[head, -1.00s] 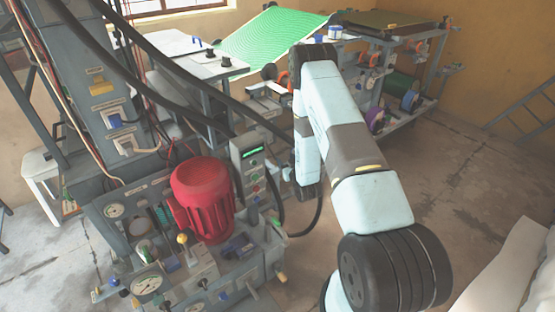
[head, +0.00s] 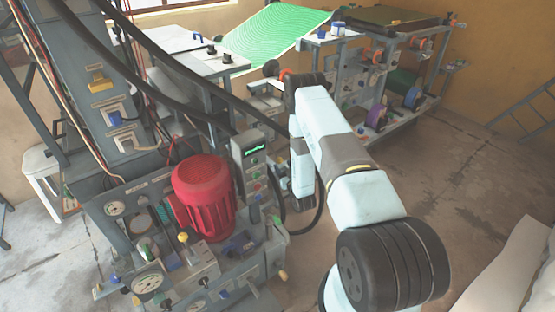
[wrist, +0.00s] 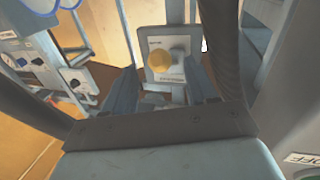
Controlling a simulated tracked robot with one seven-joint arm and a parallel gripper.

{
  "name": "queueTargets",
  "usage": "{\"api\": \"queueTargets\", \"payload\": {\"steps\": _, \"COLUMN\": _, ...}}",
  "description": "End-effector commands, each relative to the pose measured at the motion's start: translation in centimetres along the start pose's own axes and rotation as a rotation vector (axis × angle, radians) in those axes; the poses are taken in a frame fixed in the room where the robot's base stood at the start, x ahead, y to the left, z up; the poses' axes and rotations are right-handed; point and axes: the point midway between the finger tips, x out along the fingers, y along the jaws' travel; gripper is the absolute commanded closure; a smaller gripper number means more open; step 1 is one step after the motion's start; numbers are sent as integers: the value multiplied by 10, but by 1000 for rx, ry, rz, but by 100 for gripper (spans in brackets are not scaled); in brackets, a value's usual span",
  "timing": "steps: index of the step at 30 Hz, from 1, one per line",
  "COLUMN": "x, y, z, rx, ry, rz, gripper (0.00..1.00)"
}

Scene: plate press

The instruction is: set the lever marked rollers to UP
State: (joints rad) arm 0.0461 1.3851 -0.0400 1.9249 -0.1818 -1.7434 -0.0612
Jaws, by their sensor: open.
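My gripper (wrist: 161,92) shows in the wrist view with its two fingers apart and nothing between them. Past the fingertips is a light plate (wrist: 167,45) with a round yellow knob (wrist: 159,62). The knob lies apart from the fingers, roughly centred between them. Small print on this plate is too blurred to read. In the head view my gripper is hidden behind my arm. I cannot tell which control is the lever marked rollers. The head view shows a yellow-tipped lever (head: 183,237), a yellow handle (head: 98,82) and a blue handle (head: 116,118) on the machine.
A red motor (head: 204,196) and a grey control box (head: 250,165) with a green display stand left of my arm. Black hoses (head: 185,78) cross above. A green sloped board (head: 272,38) and a rack (head: 395,75) stand behind.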

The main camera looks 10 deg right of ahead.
Motion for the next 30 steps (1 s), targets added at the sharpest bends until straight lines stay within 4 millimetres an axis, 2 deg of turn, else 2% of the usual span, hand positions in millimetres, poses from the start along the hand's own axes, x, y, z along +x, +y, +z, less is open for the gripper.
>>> {"api": "queueTargets", "payload": {"steps": 6, "x": 38, "y": 0, "z": -1, "rx": -1, "ry": 3, "rz": 1, "gripper": 43}}
{"api": "queueTargets", "payload": {"steps": 12, "x": 62, "y": 0, "z": -1, "rx": -1, "ry": 2, "rz": 0, "gripper": 43}}
{"api": "queueTargets", "payload": {"steps": 18, "x": 71, "y": 0, "z": 0, "rx": -1, "ry": 0, "rz": 0, "gripper": 43}}
{"api": "queueTargets", "payload": {"steps": 26, "x": 71, "y": 0, "z": 0, "rx": 0, "ry": 0, "rz": 0, "gripper": 43}}
{"api": "queueTargets", "payload": {"steps": 30, "x": 71, "y": 0, "z": 0, "rx": 0, "ry": 0, "rz": 0, "gripper": 56}}
